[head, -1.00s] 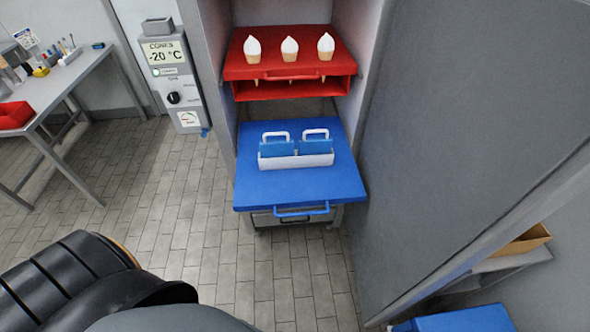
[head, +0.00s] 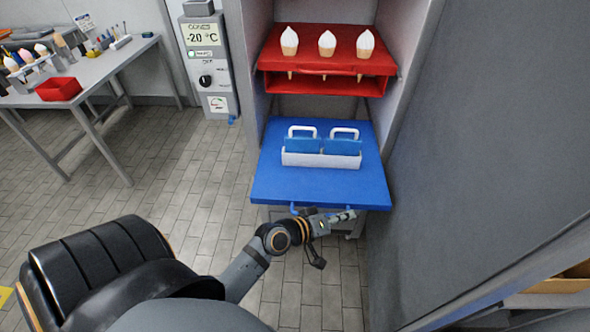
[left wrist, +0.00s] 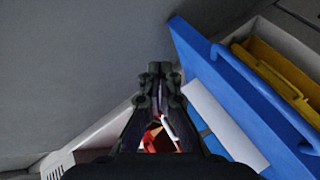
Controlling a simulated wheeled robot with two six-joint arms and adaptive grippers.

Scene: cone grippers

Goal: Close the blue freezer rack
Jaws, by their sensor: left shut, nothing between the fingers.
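The blue freezer rack (head: 275,184) is pulled out of the tall grey cabinet below the red rack. It carries a white holder (head: 321,160) with two blue packs. Its front handle (head: 294,209) is mostly hidden by my arm in the head view. The left wrist view shows a blue panel (left wrist: 205,62) with a blue handle (left wrist: 262,92), right of my fingers. My left gripper (head: 346,215) is just in front of the blue rack's front edge, shut and empty. Its closed fingers (left wrist: 160,75) show in the left wrist view; contact cannot be told. My right gripper is out of view.
The red rack (head: 325,58) with white-topped cones sits above the blue one. A large grey panel (head: 480,150) stands close on the right. A table (head: 110,65) with a red tray (head: 58,89) is at the left. The tiled floor between is clear.

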